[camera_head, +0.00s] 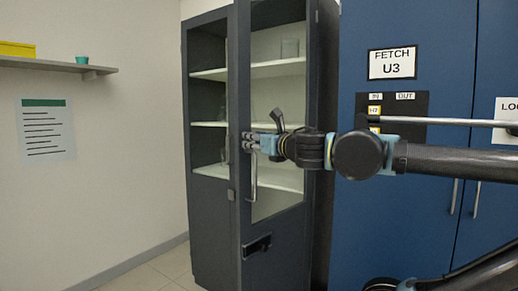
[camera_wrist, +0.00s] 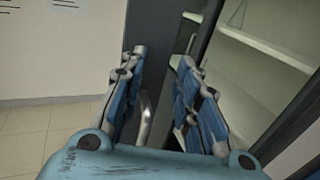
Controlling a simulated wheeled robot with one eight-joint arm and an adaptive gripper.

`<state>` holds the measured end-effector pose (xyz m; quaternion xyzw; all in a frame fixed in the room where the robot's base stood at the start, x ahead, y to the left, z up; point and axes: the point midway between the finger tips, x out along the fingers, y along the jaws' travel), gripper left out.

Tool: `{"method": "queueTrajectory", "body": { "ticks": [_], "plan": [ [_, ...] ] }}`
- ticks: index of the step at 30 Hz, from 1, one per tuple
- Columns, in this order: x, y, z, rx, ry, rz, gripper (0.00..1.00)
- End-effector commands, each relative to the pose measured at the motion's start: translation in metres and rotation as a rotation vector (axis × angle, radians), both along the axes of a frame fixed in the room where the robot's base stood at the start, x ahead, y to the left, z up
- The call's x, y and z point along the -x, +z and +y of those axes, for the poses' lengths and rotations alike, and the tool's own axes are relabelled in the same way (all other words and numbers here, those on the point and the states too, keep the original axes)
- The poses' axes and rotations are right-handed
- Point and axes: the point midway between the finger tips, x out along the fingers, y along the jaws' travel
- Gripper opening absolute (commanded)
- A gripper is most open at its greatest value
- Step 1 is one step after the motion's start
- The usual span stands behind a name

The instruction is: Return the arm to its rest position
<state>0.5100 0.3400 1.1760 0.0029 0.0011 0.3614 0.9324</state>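My gripper (camera_head: 250,142) is at the front of a dark glass-doored cabinet (camera_head: 210,236), beside the upper part of a metal door handle (camera_head: 253,178). In the wrist view my gripper (camera_wrist: 160,70) is open, its two blue-padded fingers apart. The handle (camera_wrist: 147,122) shows between the fingers, nearer the left one. I cannot tell whether it touches a finger. My arm (camera_head: 440,162) stretches in from the right, roughly level, across the front of a blue cabinet.
The blue cabinet (camera_head: 430,30) carries a "FETCH U3" sign (camera_head: 392,63), a dark IN/OUT board (camera_head: 400,132) and long handles (camera_head: 454,197). A wall shelf (camera_head: 45,66) holds a yellow box (camera_head: 16,49) and teal cup (camera_head: 82,60). The floor (camera_head: 160,272) at lower left is clear.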

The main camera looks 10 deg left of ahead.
Motion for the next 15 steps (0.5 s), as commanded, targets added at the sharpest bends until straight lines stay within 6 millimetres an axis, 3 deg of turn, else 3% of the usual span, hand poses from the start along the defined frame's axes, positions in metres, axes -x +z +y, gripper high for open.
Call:
{"method": "queueTrajectory", "body": {
  "ticks": [8,15],
  "plan": [
    [-0.029,-0.016,-0.025,-0.112,-0.108,0.142,0.3],
    [-0.075,-0.051,-0.079,-0.365,-0.32,0.4,0.3]
  ]
}}
